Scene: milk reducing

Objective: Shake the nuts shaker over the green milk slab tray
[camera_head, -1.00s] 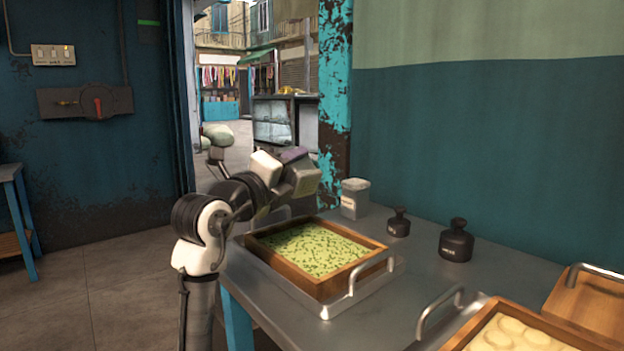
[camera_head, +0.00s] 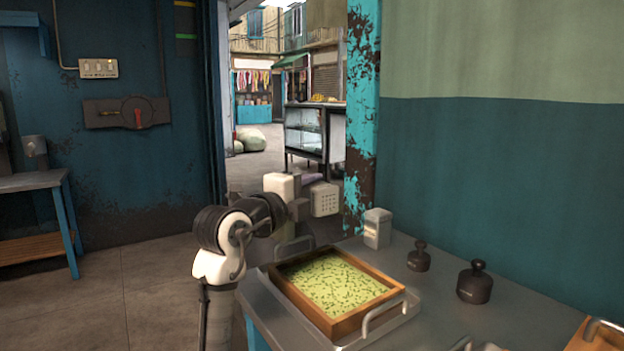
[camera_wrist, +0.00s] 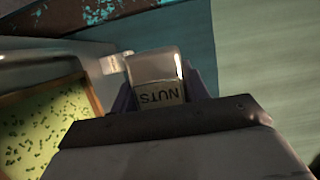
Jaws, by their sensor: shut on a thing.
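My gripper (camera_head: 303,205) is shut on the nuts shaker (camera_head: 325,199), which is held in the air on its side. Its dotted, perforated end faces my head camera. In the wrist view the shaker (camera_wrist: 155,68) is a clear jar with a NUTS label, between my gripper's purple fingers (camera_wrist: 162,90). The green milk slab tray (camera_head: 392,296) is a wooden frame on a metal carrier, filled with a green slab (camera_head: 332,285) speckled with darker bits. The shaker appears above the tray's far edge; its exact position over it is unclear. The tray also shows in the wrist view (camera_wrist: 93,95).
A pale lidded container (camera_head: 377,229) and two dark weights (camera_head: 419,256) (camera_head: 475,283) stand on the metal table (camera_head: 435,325) behind and right of the tray. A green wall (camera_head: 500,170) closes the right side. Another table (camera_head: 35,182) stands far left.

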